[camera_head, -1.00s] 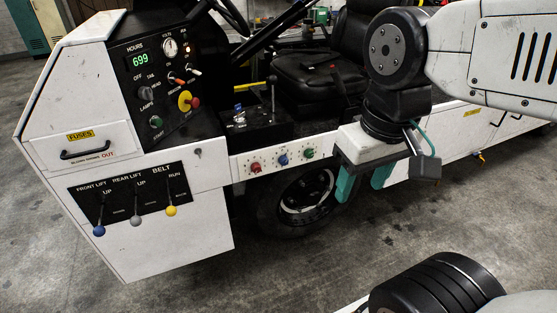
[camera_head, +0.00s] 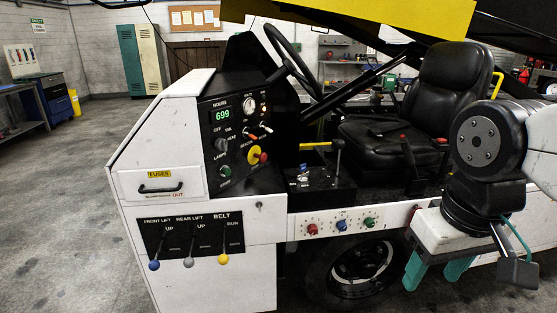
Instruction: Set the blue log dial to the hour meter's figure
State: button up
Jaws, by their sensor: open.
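The hour meter (camera_head: 222,114) is a small green display on the black dash panel and reads 699. The blue log dial (camera_head: 341,225) sits in the middle of a white strip below the seat, between a red dial (camera_head: 312,229) and a green dial (camera_head: 369,222). Its scale marks are too small to read. My gripper (camera_head: 436,273) has teal fingers, spread apart and empty. It hangs to the right of the dials and lower than them, apart from them, in front of the loader's white side.
Levers with blue, grey and yellow knobs (camera_head: 223,259) stick out at the lower left. A fuse drawer (camera_head: 160,185) with a black handle is above them. A wheel (camera_head: 358,268) is under the dial strip. The seat (camera_head: 398,150) is behind it. Open floor (camera_head: 60,220) lies to the left.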

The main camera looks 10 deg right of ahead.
aim_at(342, 226)
jog(key=z, duration=0.4)
jog(key=k, duration=0.5)
jog(key=z, duration=1.2)
jog(key=i, duration=0.75)
jog(key=u, duration=0.55)
